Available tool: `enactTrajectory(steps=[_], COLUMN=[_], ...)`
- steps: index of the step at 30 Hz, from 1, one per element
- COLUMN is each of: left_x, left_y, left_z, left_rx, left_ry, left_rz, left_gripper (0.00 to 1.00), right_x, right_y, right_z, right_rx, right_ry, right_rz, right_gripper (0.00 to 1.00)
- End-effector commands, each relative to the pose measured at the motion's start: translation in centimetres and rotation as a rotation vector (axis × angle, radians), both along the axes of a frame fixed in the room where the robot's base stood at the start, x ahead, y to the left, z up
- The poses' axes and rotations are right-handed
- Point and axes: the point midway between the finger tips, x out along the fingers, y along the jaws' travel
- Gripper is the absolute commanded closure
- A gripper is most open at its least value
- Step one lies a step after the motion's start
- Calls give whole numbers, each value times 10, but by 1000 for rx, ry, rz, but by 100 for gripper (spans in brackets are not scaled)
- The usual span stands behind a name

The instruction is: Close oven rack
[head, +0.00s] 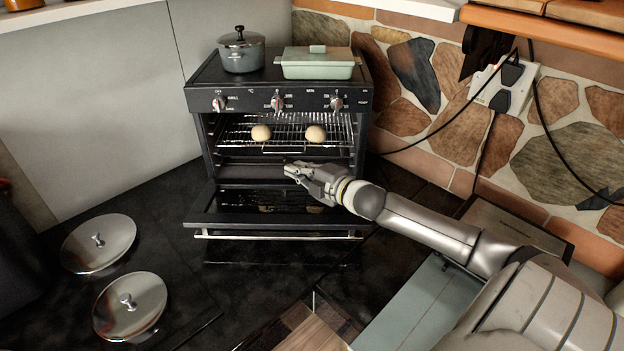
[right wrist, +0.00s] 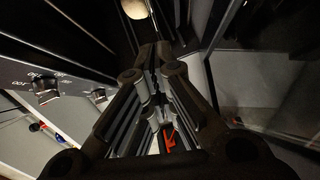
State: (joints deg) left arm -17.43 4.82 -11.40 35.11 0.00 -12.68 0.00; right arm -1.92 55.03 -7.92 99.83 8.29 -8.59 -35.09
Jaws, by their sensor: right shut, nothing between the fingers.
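A small black oven (head: 207,137) stands on the dark counter with its glass door (head: 225,217) folded down open. Its wire rack (head: 287,130) holds two round bread rolls (head: 261,132) and (head: 315,133) inside the cavity. How far the rack sticks out is hard to tell. My right gripper (head: 290,172) is shut and empty, in front of the cavity and above the open door, below the rack in the picture. In the right wrist view the shut fingers (right wrist: 155,75) point toward the oven, with one pale roll (right wrist: 136,8) at the top edge. My left gripper is not in view.
A grey pot (head: 241,52) and a pale green lidded dish (head: 317,66) stand on the oven top. Two round metal lids (head: 99,244) and (head: 130,305) lie at the left. Cables hang from a wall socket (head: 503,84) at the right.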

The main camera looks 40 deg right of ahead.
Motion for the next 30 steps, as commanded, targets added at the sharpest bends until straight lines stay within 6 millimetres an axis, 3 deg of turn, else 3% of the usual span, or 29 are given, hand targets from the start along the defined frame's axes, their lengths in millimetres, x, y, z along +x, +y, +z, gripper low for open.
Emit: enactTrajectory(steps=[3,5,16,30], left_x=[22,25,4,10], left_y=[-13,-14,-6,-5], left_z=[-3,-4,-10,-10], left_rx=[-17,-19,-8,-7], left_ry=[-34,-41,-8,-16], left_rz=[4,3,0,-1], left_gripper=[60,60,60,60], right_x=[-14,-20,-45,-48], right_y=[-1,-2,-5,-5], right_z=[-1,0,6,8], right_rx=[0,0,0,0], right_ry=[3,3,1,0], right_rz=[0,0,0,1], right_gripper=[100,100,100,100])
